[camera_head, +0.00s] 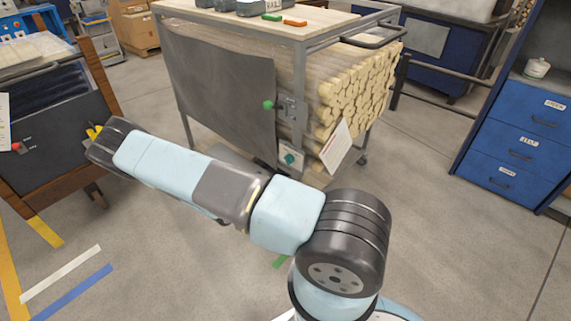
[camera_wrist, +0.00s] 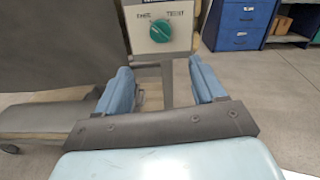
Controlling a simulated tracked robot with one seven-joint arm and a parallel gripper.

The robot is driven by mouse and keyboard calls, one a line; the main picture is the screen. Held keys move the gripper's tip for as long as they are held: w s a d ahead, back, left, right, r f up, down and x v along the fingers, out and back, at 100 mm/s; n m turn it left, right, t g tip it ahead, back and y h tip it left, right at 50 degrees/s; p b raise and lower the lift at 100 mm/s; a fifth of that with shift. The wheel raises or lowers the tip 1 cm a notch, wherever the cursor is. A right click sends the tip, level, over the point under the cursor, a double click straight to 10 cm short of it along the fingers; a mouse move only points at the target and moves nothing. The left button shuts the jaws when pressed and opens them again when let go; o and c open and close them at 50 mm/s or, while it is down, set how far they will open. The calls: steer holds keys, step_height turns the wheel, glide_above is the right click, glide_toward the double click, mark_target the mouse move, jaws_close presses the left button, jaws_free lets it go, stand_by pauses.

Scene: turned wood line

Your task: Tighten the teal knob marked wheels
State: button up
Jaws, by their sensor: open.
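A round teal knob (camera_wrist: 160,31) sits on a pale plate (camera_wrist: 181,42) in the wrist view, with small printed words to its upper left and upper right. In the head view the teal knob (camera_head: 290,157) is low on the front post of a metal cart. My gripper (camera_wrist: 160,66) is open and empty in the wrist view, its two blue fingers wide apart. The knob appears beyond and above the fingertips, between them sideways, and not touched. My arm hides the gripper in the head view.
The cart holds a stack of pale wood rods (camera_head: 355,95) behind a grey side panel (camera_head: 220,85). Blue drawers (camera_head: 512,140) stand right, with open floor between.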

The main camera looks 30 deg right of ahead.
mark_target(288, 160)
steer(key=x, duration=1.3)
steer(key=shift+d+f, duration=0.15)
steer(key=shift+d, duration=0.25)
steer(key=shift+c, duration=0.5)
steer(key=shift+w, duration=0.1)
steer(key=c, duration=1)
steer(key=shift+o, duration=0.2)
